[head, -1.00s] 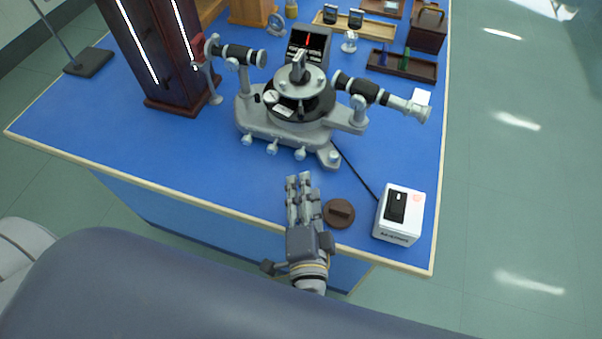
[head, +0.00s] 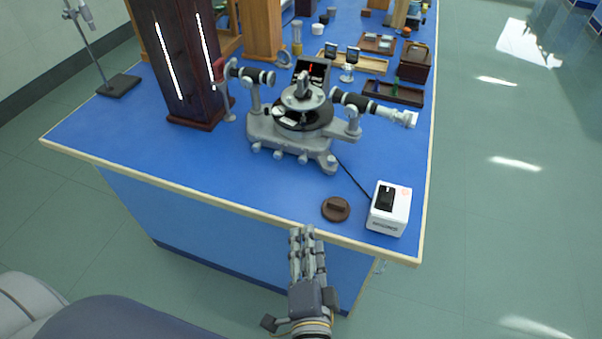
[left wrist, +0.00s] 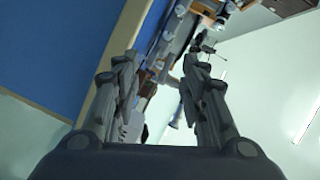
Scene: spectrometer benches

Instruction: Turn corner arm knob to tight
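The grey spectrometer (head: 262,128) stands on the blue bench. It has a round black stage, a telescope tube (head: 373,105) at right and another tube (head: 247,75) at left. Several small pale knobs line the front of its base; one (head: 329,167) sits on the end of the front right corner arm. I cannot tell from here how tight any knob is. My left gripper (head: 304,233) is in front of the bench's front edge, well short of the spectrometer, and empty. In the left wrist view its fingers (left wrist: 160,75) are spread apart. My right gripper is not in view.
A brown round block (head: 336,209) and a white switch box (head: 389,209) with a cable lie near the bench's (head: 200,170) front right. A dark lamp tower (head: 180,60) stands left of the spectrometer. Trays (head: 393,94) and boxes fill the back. The front left bench top is clear.

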